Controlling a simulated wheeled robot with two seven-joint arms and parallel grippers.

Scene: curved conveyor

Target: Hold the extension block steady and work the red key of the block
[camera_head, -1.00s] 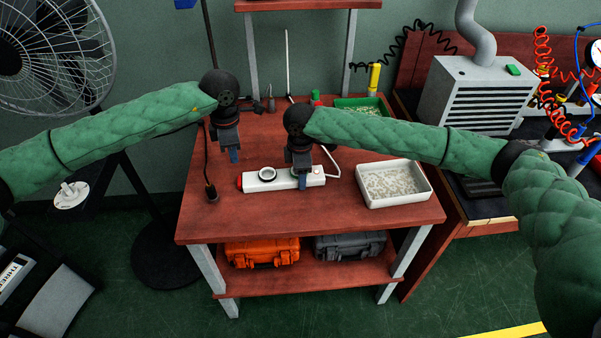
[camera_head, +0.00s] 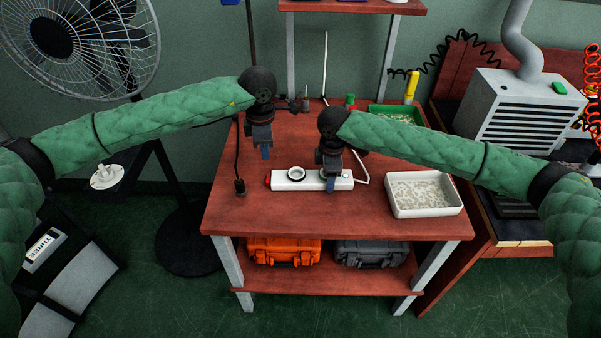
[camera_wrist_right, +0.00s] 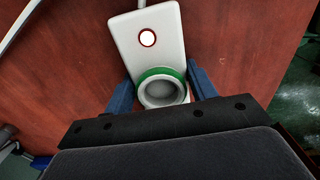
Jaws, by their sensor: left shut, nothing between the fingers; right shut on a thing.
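The white extension block (camera_head: 313,184) lies on the red-brown table. Its red key (camera_head: 268,180) is at the left end. A dark-ringed round socket (camera_head: 297,173) shows on top. My right gripper (camera_head: 331,188) is shut on the block near its right end. In the right wrist view, its blue fingers (camera_wrist_right: 162,84) stand on either side of the block (camera_wrist_right: 160,22), beside a green-ringed socket (camera_wrist_right: 162,90); a white spot with a red ring (camera_wrist_right: 147,38) lies beyond. My left gripper (camera_head: 265,153) is shut and empty, above the table behind the key end, apart from the block.
A white tray of small pale pieces (camera_head: 424,207) stands right of the block. A green bin (camera_head: 396,114) and a yellow bottle (camera_head: 411,86) are at the back. A dark cord with a plug (camera_head: 240,186) lies at left. The table front is clear.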

